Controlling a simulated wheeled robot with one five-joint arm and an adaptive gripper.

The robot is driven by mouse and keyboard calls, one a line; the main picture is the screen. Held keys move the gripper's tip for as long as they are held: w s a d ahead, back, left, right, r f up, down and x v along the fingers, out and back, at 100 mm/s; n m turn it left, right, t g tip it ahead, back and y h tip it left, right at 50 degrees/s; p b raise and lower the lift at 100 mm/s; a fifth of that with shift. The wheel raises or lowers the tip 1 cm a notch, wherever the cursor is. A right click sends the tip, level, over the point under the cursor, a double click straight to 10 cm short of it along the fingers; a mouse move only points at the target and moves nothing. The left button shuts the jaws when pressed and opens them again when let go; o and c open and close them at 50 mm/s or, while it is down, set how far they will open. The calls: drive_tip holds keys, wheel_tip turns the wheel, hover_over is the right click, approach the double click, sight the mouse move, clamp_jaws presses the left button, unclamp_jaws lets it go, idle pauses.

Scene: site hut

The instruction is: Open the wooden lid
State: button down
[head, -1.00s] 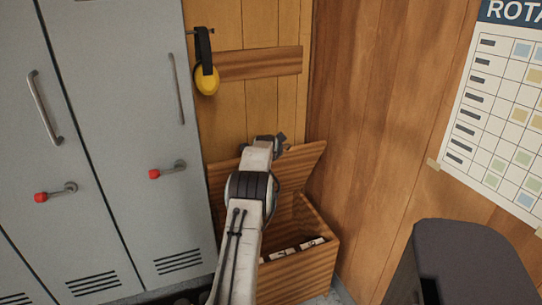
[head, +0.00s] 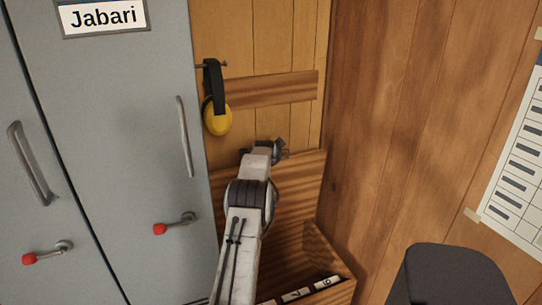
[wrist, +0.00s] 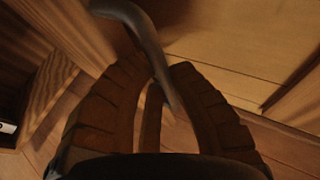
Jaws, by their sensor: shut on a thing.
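The wooden lid (head: 302,190) stands raised at the back of a wooden chest (head: 328,262), near upright before the plank wall. My gripper (head: 278,150) is at the lid's top edge, with my arm crossing in front of the lid and chest. In the wrist view, the ridged fingers of my gripper (wrist: 158,85) are shut on a curved grey metal handle (wrist: 132,14), which passes between them. The chest's mouth is open, and pale items with dark marks (head: 297,294) show inside.
Grey lockers (head: 120,150) with handles and red-tipped levers stand close on the left. Yellow ear defenders (head: 217,118) hang on the wall above the lid. A dark rounded object (head: 450,275) fills the lower right. A wooden wall bounds the right.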

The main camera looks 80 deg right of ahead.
drive_tip(key=shift+r, duration=0.15)
drive_tip(key=c, duration=1.3)
unclamp_jaws()
drive_tip(key=shift+c, duration=0.2)
drive_tip(key=shift+o, duration=1.1)
drive_tip(key=shift+a, duration=0.1)
drive_tip(key=v, duration=1.2)
